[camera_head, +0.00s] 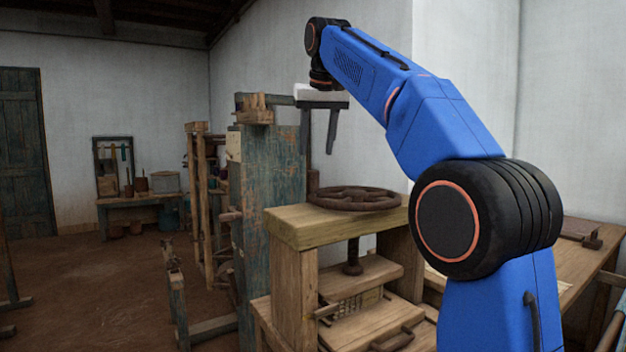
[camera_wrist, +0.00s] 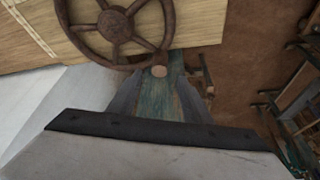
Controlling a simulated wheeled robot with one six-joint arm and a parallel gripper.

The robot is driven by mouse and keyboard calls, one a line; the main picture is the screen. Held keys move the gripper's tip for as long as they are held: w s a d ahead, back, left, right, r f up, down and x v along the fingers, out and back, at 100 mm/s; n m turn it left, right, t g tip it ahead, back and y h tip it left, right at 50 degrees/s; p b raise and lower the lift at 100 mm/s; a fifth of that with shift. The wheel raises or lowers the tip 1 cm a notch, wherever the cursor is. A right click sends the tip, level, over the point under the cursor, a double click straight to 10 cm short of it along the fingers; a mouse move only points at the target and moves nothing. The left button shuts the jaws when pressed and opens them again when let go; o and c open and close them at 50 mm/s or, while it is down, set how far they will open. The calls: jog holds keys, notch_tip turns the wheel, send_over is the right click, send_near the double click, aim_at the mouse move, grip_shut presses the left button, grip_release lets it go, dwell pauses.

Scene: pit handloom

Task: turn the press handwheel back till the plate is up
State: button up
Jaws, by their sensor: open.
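The press handwheel (camera_head: 354,198) is a rusty brown spoked wheel lying flat on top of the wooden press frame (camera_head: 320,228). It also shows at the top of the wrist view (camera_wrist: 118,28). A screw (camera_head: 353,258) runs down from it to the wooden press plate (camera_head: 362,279). A lower board (camera_head: 370,325) with a handle lies beneath; the plate appears apart from it, with something striped between them. My gripper (camera_head: 319,132) is open and empty, above the wheel and a little to its left, not touching it. In the wrist view my gripper's fingers (camera_wrist: 160,105) point toward the wheel's rim.
A worn teal wooden post (camera_head: 262,190) stands just left of the press. A wooden workbench (camera_head: 580,250) is at the right. A low bench with pots (camera_head: 140,198) stands against the back wall. The brown floor (camera_head: 110,290) at the left is mostly clear.

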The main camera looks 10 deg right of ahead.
aim_at(314, 172)
jog(key=x, duration=1)
jog(key=shift+w+d+f, duration=0.1)
jog(key=shift+f, duration=0.2)
grip_shut()
